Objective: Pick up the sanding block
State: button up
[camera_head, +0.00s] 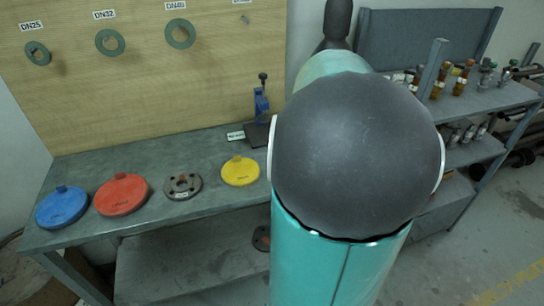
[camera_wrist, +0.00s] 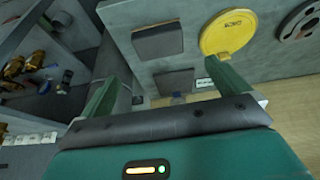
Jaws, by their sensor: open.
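A flat dark grey rectangular block (camera_wrist: 158,41), which looks like the sanding block, lies on the grey bench top in the wrist view. It is near the bench edge, beside a yellow disc (camera_wrist: 228,34). My gripper (camera_wrist: 161,72) is open above the bench, its two green fingers spread wide. The block shows beyond and between the fingertips, apart from them, with nothing held. In the head view my large arm link covers this part of the bench, so the block and gripper are hidden there.
A blue tool (camera_head: 261,103) on a dark base plate (camera_wrist: 174,82) stands near the block, by a small label (camera_wrist: 204,83). A metal flange (camera_head: 182,186), red disc (camera_head: 121,195) and blue disc (camera_head: 62,207) lie leftward. Shelves with bottles (camera_head: 460,82) stand right.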

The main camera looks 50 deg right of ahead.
jog(key=x, duration=0.8)
jog(key=shift+w+d+f, duration=0.15)
jog(key=shift+f, duration=0.1)
jog(key=x, duration=0.5)
jog(key=shift+w+d, duration=0.2)
jog(key=c, duration=0.8)
jog(key=shift+r, duration=0.15)
